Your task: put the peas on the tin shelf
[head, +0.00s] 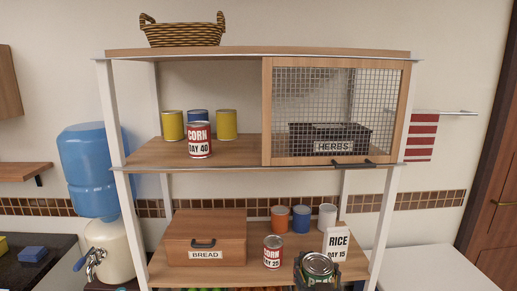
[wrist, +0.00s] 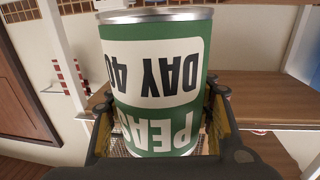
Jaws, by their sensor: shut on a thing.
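The green peas can (head: 318,264), with a silver lid, is held at the lower right in the head view. It fills the middle of the wrist view (wrist: 155,75), where its label reads PEAS and DAY 40, upside down. My gripper (head: 318,275) is shut on its sides, in front of the lower shelf. The upper shelf (head: 145,153) holds two yellow tins (head: 227,124), a blue tin (head: 197,116) and a CORN DAY 40 tin (head: 199,141) on its left half. The lower shelf (head: 225,272) also has tins, including CORN DAY 25 (head: 272,252).
A mesh door (head: 335,100) covers the upper shelf's right half, with a HERBS box (head: 340,138) behind it. The lower shelf holds a BREAD box (head: 206,237), orange, blue and white tins (head: 301,218), and a RICE box (head: 337,245). A basket (head: 183,34) stands on top.

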